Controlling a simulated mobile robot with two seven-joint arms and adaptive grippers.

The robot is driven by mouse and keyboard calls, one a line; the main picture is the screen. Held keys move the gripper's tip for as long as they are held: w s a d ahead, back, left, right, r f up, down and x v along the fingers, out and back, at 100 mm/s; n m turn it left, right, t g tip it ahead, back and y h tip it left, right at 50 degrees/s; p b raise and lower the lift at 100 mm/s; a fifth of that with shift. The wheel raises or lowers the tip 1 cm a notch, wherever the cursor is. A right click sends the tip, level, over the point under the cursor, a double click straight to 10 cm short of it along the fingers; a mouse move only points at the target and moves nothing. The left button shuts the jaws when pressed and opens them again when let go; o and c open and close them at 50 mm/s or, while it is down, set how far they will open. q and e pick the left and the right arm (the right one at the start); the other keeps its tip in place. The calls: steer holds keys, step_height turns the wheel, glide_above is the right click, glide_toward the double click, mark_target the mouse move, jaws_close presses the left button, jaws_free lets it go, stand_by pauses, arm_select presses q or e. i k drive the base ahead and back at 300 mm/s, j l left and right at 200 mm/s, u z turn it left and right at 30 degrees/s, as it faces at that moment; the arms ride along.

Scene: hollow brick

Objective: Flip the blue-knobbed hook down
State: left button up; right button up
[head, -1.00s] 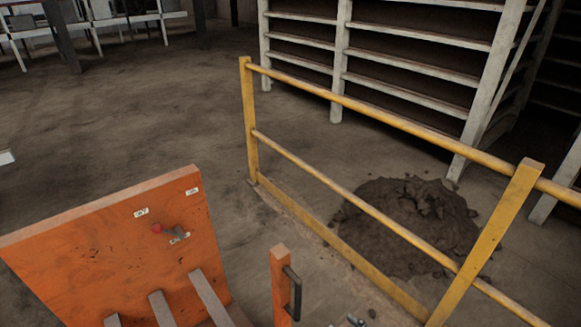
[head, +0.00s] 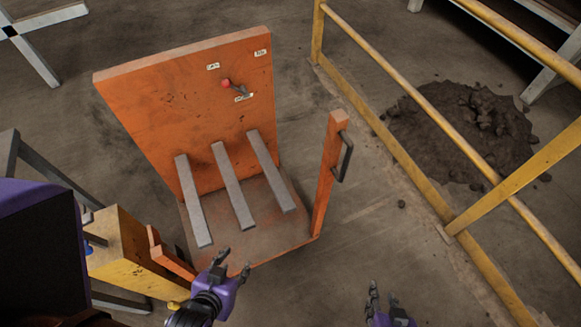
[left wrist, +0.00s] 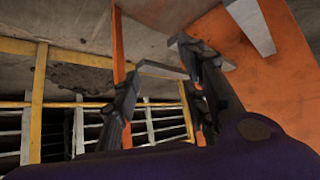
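A small blue part (head: 96,239) shows at the left of the head view beside a yellow block; my arm partly hides it, and I cannot tell whether it is the knob of the blue-knobbed hook. A hook with a red knob (head: 226,83) sits on the upright orange panel (head: 150,110), with small white labels around it. My left gripper (head: 234,263) is open and empty in front of the orange cart; its spread fingers also show in the left wrist view (left wrist: 160,62). My right gripper (head: 384,298) is open and empty at the bottom edge, right of the cart.
The cart carries several grey bars (head: 232,187) and an orange post (head: 328,172) with a black handle. A yellow block (head: 128,257) stands at left. A yellow railing (head: 400,180) and a dirt pile (head: 465,130) are at right. Floor between cart and railing is mostly clear.

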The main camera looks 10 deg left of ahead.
mark_target(88, 219)
steer(key=k+j+u, duration=0.1)
steer(key=k, duration=0.2)
steer(key=k+j+u, duration=0.1)
steer(key=k+u, duration=0.15)
steer(key=u, duration=1.2)
